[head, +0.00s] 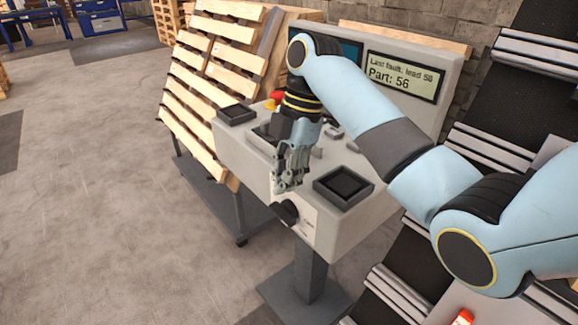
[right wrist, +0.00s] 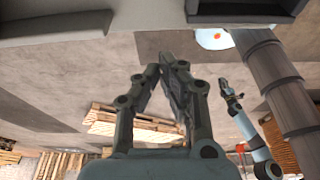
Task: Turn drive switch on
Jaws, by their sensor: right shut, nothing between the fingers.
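The drive switch, a black rotary knob (head: 286,212), sits on the front face of the grey console (head: 335,222), on a pale plate whose lettering is too small to read. My right gripper (head: 282,187) is shut and empty, its fingertips just above the knob at the console's front edge; I cannot tell whether they touch. In the right wrist view its fingers (right wrist: 165,62) come together, and the knob does not show there. A small light-blue arm with a gripper (right wrist: 231,93) at the right of that view looks like my left one; its jaws are too small to judge.
The console top carries two black trays, one near (head: 344,184) and one far left (head: 236,114), plus a red button (head: 275,98). A screen (head: 401,76) reads "Part: 56". Wooden pallets (head: 212,80) lean behind at left. Open floor (head: 90,190) lies left.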

